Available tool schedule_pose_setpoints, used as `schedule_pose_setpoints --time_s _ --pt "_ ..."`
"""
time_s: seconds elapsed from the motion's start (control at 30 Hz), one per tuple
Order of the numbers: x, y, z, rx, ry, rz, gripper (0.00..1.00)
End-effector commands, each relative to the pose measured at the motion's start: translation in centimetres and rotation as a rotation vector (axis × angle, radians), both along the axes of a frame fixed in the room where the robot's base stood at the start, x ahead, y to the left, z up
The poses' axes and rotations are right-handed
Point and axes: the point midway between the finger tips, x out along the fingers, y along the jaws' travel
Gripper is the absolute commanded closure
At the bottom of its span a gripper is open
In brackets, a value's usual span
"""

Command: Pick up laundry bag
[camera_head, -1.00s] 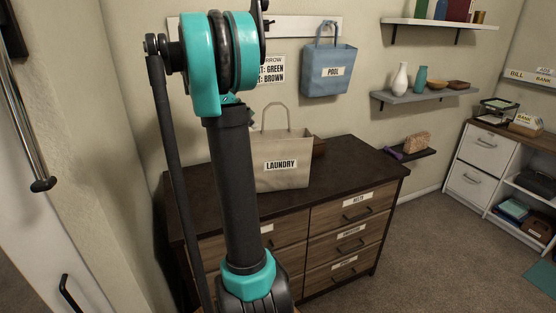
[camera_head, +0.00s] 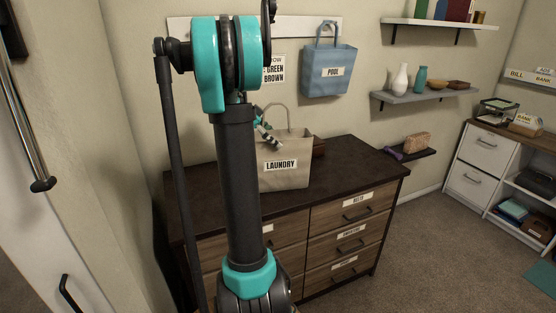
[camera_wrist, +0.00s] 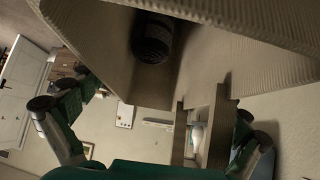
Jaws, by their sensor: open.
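The laundry bag (camera_head: 290,172) is a beige tote with a LAUNDRY label and an upright loop handle (camera_head: 289,108). It stands on the dark dresser top, its left part hidden behind my arm. My gripper (camera_head: 266,134) shows small and partly hidden, at the left of the handle by the bag's upper edge. In the wrist view my gripper (camera_wrist: 158,108) is open, with its fingers spread left and right. The bag's beige fabric (camera_wrist: 250,55) fills the top of that view, with a dark round thing against it. A handle strap (camera_wrist: 218,125) shows between the fingers, nearer the right one.
The dresser (camera_head: 345,165) has labelled drawers and a brown item behind the bag. A blue POOL bag (camera_head: 328,82) hangs on the wall above. Wall shelves (camera_head: 425,93) with vases and bowls are at the right. Carpet in front is open.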

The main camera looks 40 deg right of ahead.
Motion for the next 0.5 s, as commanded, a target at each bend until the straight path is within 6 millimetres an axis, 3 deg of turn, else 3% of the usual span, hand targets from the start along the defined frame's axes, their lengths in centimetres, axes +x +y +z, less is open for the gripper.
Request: schedule_pose_setpoints --time_s 0.17,0.5 --pt "0.02 -0.01 -0.03 0.000 0.000 0.001 0.00" --pt "0.02 0.00 -0.03 0.000 0.000 0.001 0.41"
